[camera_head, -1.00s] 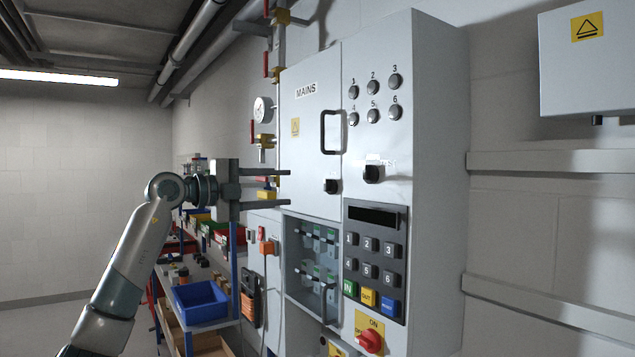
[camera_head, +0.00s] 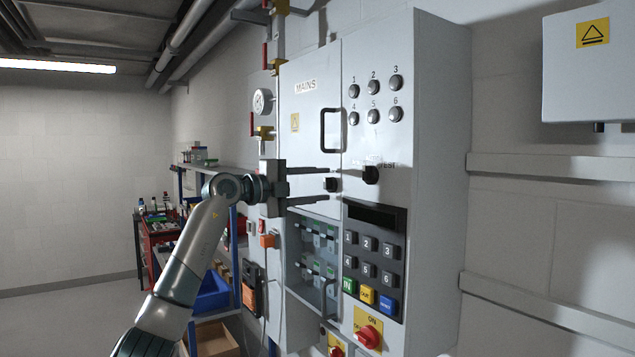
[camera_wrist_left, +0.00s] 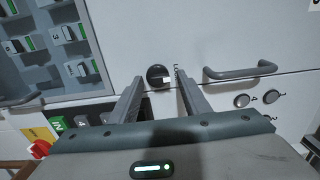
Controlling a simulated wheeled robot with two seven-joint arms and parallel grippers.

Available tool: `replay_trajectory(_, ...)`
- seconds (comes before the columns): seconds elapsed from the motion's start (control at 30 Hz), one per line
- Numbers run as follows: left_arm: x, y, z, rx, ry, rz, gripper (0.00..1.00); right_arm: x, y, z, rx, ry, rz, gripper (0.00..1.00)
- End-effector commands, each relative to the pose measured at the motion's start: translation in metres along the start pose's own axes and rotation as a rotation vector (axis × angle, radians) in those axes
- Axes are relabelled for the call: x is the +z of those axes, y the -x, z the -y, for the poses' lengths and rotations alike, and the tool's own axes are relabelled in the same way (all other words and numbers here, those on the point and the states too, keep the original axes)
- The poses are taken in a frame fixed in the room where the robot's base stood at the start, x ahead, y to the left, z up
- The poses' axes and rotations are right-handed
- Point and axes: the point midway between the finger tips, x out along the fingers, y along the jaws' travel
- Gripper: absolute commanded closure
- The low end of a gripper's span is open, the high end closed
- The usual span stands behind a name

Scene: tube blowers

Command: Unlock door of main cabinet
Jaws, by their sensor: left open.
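The main cabinet door (camera_head: 308,128) is a pale grey panel marked MAINS and appears closed. It has a dark bar handle (camera_head: 332,130) and, below it, a black round lock knob (camera_head: 331,185). My left gripper (camera_head: 326,184) is open, one finger above the other, and points at this knob. In the left wrist view the knob (camera_wrist_left: 158,75) shows between the two open fingertips (camera_wrist_left: 160,80), with a gap on each side. I cannot tell whether the tips reach past the knob's face. My right gripper is in neither view.
A second black knob (camera_head: 371,174) sits close to the right. The keypad (camera_head: 375,250) and a glazed breaker compartment (camera_head: 312,255) lie below. Pipes and a gauge (camera_head: 263,101) run left of the cabinet. A shelf with a blue bin (camera_head: 213,292) stands at the lower left.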

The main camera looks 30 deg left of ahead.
Motion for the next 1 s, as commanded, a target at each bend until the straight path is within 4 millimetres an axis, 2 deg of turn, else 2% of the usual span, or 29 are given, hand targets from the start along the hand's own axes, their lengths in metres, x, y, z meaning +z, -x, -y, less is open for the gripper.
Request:
replay_trajectory(0.27,0.0002,-0.001,0.0,0.0,-0.001,0.0,0.57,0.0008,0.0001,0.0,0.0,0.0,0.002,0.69)
replay_trajectory(0.3,0.0002,-0.0009,0.0,0.0,-0.001,0.001,0.62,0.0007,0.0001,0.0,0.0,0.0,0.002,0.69)
replay_trajectory(0.4,0.0002,-0.0009,0.0,0.0,-0.001,0.0,0.86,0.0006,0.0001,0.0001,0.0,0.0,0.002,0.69)
replay_trajectory(0.47,0.0002,-0.0009,-0.0001,0.0,-0.001,0.0,0.98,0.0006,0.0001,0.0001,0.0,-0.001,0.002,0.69)
replay_trajectory(0.77,0.0001,-0.0009,-0.0004,0.001,-0.016,0.001,0.98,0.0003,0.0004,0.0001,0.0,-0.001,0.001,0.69)
replay_trajectory(1.0,0.0002,-0.0007,-0.0003,0.001,-0.094,0.001,0.98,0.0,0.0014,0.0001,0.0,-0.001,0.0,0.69)
